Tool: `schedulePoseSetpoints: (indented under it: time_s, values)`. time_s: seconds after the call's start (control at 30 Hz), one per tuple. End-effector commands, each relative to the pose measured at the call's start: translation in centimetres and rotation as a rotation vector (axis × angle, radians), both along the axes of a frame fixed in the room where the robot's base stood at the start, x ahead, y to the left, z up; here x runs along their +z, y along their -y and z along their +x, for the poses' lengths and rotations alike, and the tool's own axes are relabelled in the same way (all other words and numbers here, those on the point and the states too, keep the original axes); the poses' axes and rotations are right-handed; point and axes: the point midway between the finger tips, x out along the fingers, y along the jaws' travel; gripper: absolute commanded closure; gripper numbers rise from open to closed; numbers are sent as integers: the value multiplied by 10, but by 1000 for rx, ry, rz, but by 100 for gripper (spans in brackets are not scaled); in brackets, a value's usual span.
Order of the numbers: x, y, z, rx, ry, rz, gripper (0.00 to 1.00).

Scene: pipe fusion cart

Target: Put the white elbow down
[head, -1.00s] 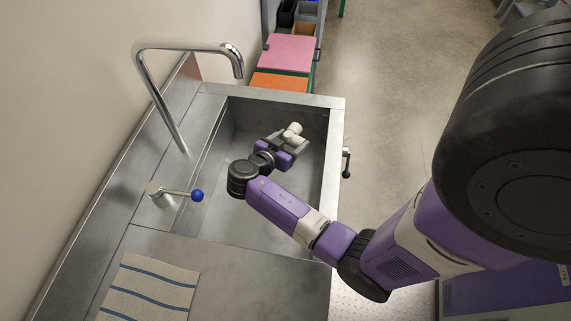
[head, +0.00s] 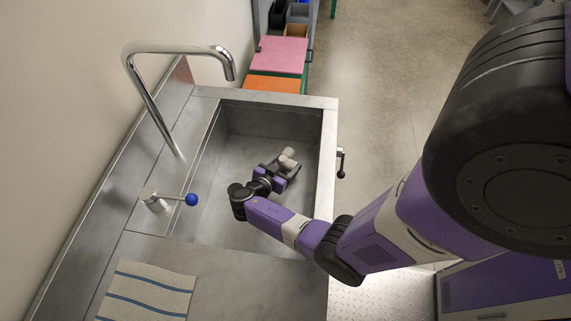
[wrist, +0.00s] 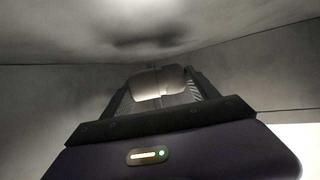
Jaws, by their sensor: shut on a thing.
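The white elbow (head: 287,157) is held at the tip of my gripper (head: 280,164), inside the steel sink basin (head: 225,215). In the wrist view the elbow (wrist: 158,84) sits between the two fingers of my gripper (wrist: 160,92), which is shut on it. The basin surface fills the view beyond, with a dark shadow ahead of the elbow. I cannot tell whether the elbow touches the basin floor. Part of the elbow is hidden by the fingers.
A curved faucet (head: 150,90) and a lever with a blue knob (head: 191,200) stand left of the basin. A striped cloth (head: 147,291) lies on the counter in front. Pink (head: 280,54) and orange (head: 272,84) surfaces are beyond the far rim. Basin floor around the gripper is clear.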

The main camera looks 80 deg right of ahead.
Motion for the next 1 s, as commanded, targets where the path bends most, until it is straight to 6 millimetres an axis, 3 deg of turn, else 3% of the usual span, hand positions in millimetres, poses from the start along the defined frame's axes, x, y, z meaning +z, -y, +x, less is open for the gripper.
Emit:
schedulePoseSetpoints:
  time_s: [0.97,1.0]
  values:
    - [-11,0,0,0,1,0,72]
    - [-11,0,0,0,0,0,24]
